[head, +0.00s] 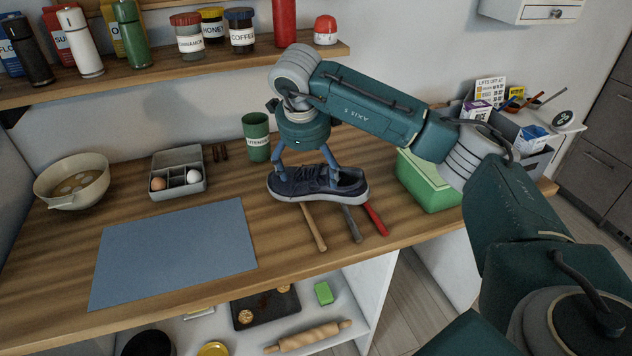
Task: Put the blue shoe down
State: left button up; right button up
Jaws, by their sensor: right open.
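The blue shoe (312,184) is dark navy with a pale sole. It sits at the middle of the wooden counter (276,258), toe to the left, apparently resting over the upper ends of several long-handled tools. My right gripper (306,168) points down over the shoe, with one finger at its near-left side and the other at its right by the opening. The jaws are open around the shoe; whether a fingertip touches it is hard to tell. My left gripper is not in view.
A wooden-handled tool (314,228) and a red-handled one (375,219) stick out in front of the shoe. A green cup (256,138) stands behind it, a green box (428,184) to the right. A blue mat (175,252) lies clear at the left. A shelf (170,79) hangs above.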

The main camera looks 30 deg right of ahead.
aim_at(314, 176)
jog(key=p+x, duration=0.1)
jog(key=x, duration=0.3)
jog(key=shift+s+d+f+p, duration=0.1)
jog(key=shift+s+f+p, duration=0.05)
jog(key=shift+p, duration=0.15)
jog(key=shift+f, duration=0.4)
jog(key=shift+c, duration=0.8)
jog(key=c, duration=0.9)
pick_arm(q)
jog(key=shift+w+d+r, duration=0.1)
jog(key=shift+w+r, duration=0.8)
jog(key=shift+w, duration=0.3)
pick_arm(e)
jog(key=c, duration=0.5)
